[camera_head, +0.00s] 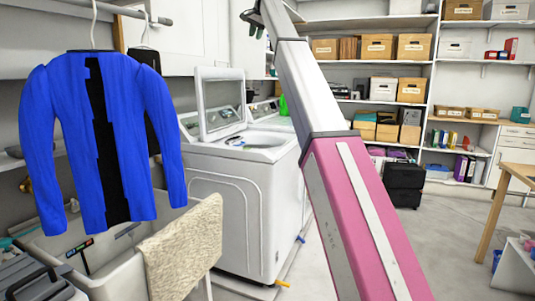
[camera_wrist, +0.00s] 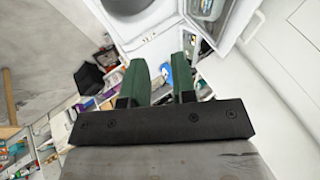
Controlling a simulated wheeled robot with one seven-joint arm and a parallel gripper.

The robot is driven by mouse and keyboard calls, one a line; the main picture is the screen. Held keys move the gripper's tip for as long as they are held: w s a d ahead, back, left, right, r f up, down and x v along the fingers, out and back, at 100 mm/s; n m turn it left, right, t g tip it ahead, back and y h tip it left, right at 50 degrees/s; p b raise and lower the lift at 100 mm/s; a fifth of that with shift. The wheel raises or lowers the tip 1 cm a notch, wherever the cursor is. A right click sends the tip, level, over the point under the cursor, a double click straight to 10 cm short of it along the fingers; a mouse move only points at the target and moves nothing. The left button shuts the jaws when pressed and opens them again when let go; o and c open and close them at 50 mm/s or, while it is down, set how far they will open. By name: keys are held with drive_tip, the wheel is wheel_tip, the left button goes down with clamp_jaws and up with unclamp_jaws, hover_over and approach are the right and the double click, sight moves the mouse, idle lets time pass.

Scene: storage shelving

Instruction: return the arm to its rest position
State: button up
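My arm crosses the head view from the lower right, with a pink lower link and a white link above it. It reaches up to the top edge of the picture. My gripper (camera_head: 252,20) is small and dark at the top of the head view, partly cut off by the edge. In the wrist view, my gripper (camera_wrist: 159,76) has two green fingers standing apart, with only the distant room between them. It is open and holds nothing.
A white washing machine (camera_head: 240,205) with its lid (camera_head: 218,95) raised stands left of my arm. A blue jacket (camera_head: 65,130) hangs above a sink (camera_head: 112,262) draped with a beige towel (camera_head: 182,250). Shelves of boxes (camera_head: 412,47) line the back. Floor (camera_head: 440,250) is clear at right, beside a wooden table (camera_head: 520,172).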

drive_tip(key=s+d+f+n+g+h, duration=0.1)
drive_tip(key=s+d+f, duration=0.25)
drive_tip(key=f, duration=1.55)
drive_tip(key=s+d+f+g, duration=0.15)
drive_tip(key=d+f, duration=0.35)
drive_tip(key=f, duration=1.3)
drive_tip(key=s+d+f+n+h, duration=0.1)
drive_tip(key=s+d+f, duration=0.3)
drive_tip(key=f, duration=1.5)
drive_tip(key=s+d+f+n+g, duration=0.1)
drive_tip(key=s+d+f, duration=0.5)
drive_tip(key=s+f, duration=1.2)
drive_tip(key=s+d+f+n+g+h, duration=0.1)
drive_tip(key=s+d+f, duration=0.5)
drive_tip(key=s+f, duration=1.3)
drive_tip(key=shift+s+n+g, duration=0.5)
drive_tip(key=shift+n+g, duration=0.3)
drive_tip(key=shift+g, duration=0.15)
